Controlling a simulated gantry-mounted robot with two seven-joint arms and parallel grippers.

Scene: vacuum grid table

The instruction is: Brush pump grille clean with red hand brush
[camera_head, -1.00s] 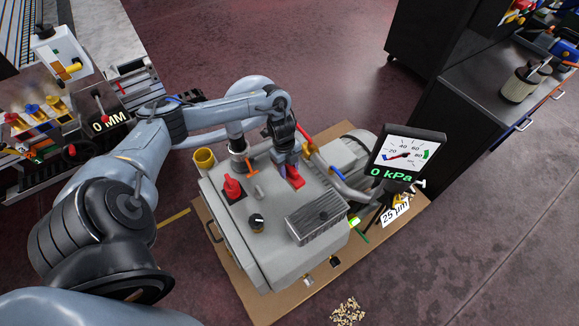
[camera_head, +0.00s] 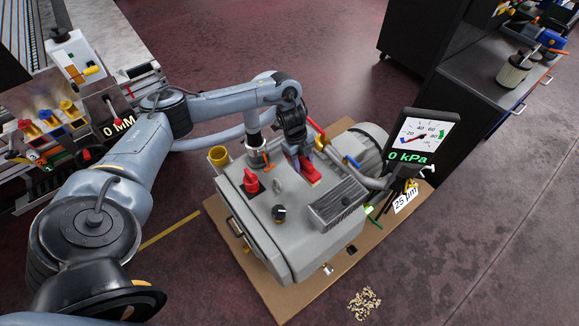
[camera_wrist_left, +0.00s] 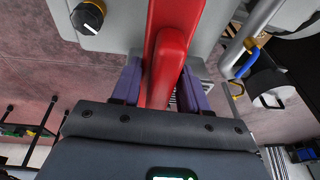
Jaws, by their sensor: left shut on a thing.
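The pump (camera_head: 262,225) is a light grey box unit in the head view. Its ribbed grey grille (camera_head: 340,204) is on the right part of its top. My left gripper (camera_head: 302,158) is over the top of the pump, behind and left of the grille. It is shut on the red hand brush (camera_head: 309,173). In the left wrist view the red brush (camera_wrist_left: 165,55) stands between the purple fingers of the left gripper (camera_wrist_left: 160,88). The bristles are hidden, and I cannot tell whether the brush touches the pump. My right gripper is not in view.
A red switch (camera_head: 250,181) and a black knob (camera_head: 279,213) stick up from the pump top. A gauge reading 0 kPa (camera_head: 416,135) stands at the right, near hoses. A pile of pale chips (camera_head: 364,303) lies on the floor. A dark cabinet (camera_head: 440,105) is at the right.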

